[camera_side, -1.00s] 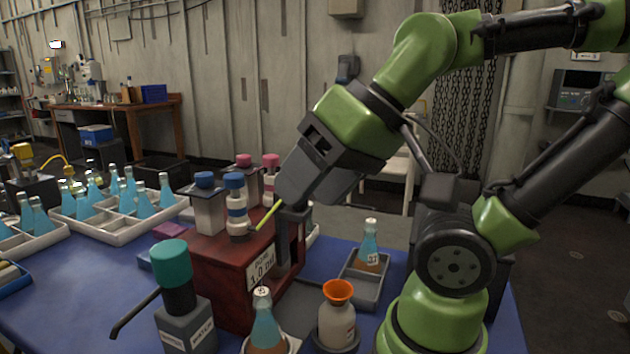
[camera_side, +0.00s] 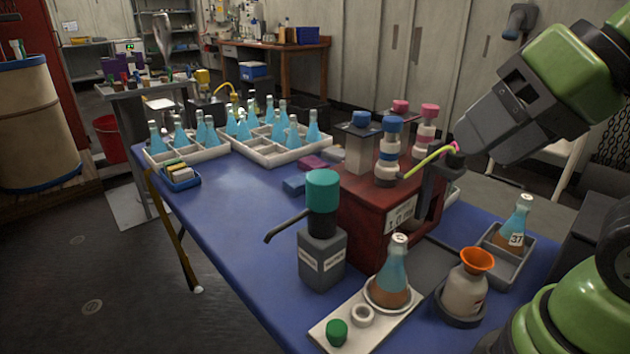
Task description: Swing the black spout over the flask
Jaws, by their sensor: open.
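The black spout (camera_side: 286,227) sticks out of the grey dispenser bottle (camera_side: 322,258) with a teal cap (camera_side: 322,190). It points to the left and slightly down over the blue table. The flask (camera_side: 395,272), with blue glass above and brown contents below, stands upright in a round holder on a white tray (camera_side: 338,322), to the right of the bottle. The spout points away from it. My gripper (camera_side: 462,152) is above the right side of the red box, beyond the flask and apart from the spout. Its fingertips are hard to make out; it is open, with no object seen in it.
The red box (camera_side: 362,215) carries several capped bottles and a yellow-green tube (camera_side: 426,163) near my gripper. An orange-funnel bottle (camera_side: 466,288) and another flask (camera_side: 515,225) stand to the right. The blue table (camera_side: 230,205) left of the spout is clear.

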